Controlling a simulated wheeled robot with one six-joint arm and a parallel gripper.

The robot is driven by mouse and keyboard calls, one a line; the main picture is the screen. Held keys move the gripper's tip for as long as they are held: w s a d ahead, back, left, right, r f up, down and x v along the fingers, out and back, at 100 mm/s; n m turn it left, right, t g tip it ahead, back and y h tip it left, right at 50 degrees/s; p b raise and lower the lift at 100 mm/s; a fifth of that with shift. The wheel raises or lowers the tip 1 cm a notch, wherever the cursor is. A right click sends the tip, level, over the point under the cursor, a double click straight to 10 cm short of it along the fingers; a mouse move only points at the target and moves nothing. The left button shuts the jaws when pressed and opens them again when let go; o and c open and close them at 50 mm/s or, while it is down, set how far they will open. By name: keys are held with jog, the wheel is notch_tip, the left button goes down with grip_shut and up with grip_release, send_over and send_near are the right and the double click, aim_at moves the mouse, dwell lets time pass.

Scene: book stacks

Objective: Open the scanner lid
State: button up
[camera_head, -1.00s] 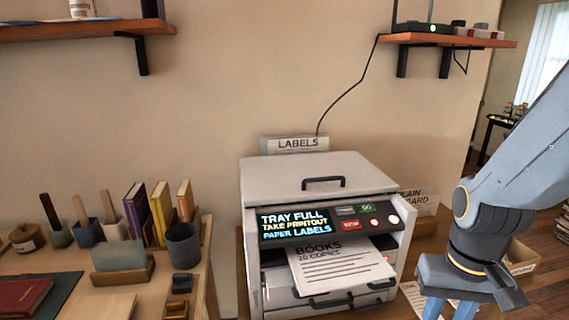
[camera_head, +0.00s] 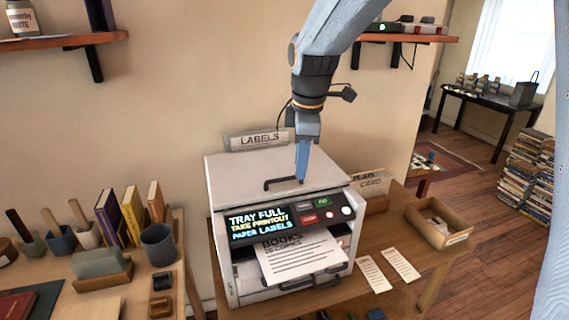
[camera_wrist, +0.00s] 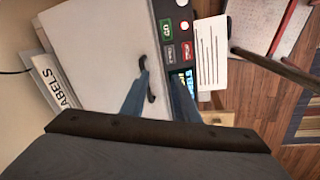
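The scanner lid (camera_head: 240,172) is a flat pale grey panel on top of the printer-scanner, lying shut. Its dark bar handle (camera_head: 278,182) is near the front edge; it also shows in the wrist view (camera_wrist: 151,88). My gripper (camera_head: 301,180) points down over the lid, with its fingertips at the right part of the handle. In the wrist view my gripper (camera_wrist: 160,78) has its two blue fingers apart, the handle beside the left fingertip. I cannot tell whether they touch.
The front panel display (camera_head: 258,221) reads "TRAY FULL, TAKE PRINTOUT, PAPER LABELS". A printed sheet (camera_head: 300,257) sticks out below it. A LABELS box (camera_head: 258,139) stands behind the lid. Shelves (camera_head: 430,39) hang above. A wooden tray (camera_head: 438,222) is at right.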

notch_tip(320, 180, up, 2)
jog(key=w+a+n, duration=0.2)
jog(key=a+n, duration=0.1)
jog(key=p, duration=0.2)
send_over(284, 188)
jog(key=shift+n, duration=0.4)
notch_tip(284, 188, down, 7)
jog(key=shift+r, duration=0.1)
grip_shut()
